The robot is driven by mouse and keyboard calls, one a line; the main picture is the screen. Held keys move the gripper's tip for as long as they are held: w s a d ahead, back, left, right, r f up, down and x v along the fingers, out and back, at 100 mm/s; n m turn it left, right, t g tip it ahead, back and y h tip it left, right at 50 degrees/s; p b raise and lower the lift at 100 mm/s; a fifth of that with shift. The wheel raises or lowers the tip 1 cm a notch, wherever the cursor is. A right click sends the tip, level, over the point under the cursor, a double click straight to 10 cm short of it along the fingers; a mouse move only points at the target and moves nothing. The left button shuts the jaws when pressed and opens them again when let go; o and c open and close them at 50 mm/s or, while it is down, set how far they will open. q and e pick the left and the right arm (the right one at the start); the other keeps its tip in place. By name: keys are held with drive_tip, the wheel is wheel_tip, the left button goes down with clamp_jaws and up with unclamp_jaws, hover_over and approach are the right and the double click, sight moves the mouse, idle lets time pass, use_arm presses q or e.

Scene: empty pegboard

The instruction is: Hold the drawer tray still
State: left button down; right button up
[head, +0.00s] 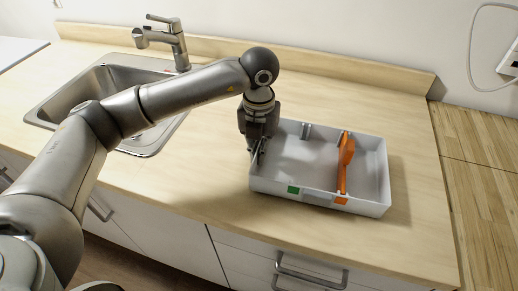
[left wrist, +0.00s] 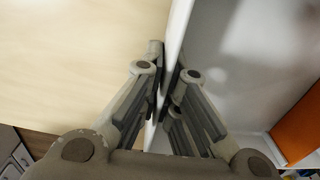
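The drawer tray (head: 300,165) is a light grey open box on the wooden counter. An orange divider (head: 346,165) stands across it right of the middle, splitting it into a larger left and a smaller right compartment. My left gripper (head: 257,150) points down at the tray's left wall. In the left wrist view, its fingers (left wrist: 168,82) lie one on each side of the thin white wall (left wrist: 177,28), closed against it. The orange divider also shows at that view's right edge (left wrist: 298,125). My right gripper is in neither view.
A sink (head: 75,88) with a faucet (head: 176,45) lies at the left. The counter (head: 410,190) is bare around the tray. Drawers with handles (head: 310,275) are below its front edge.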

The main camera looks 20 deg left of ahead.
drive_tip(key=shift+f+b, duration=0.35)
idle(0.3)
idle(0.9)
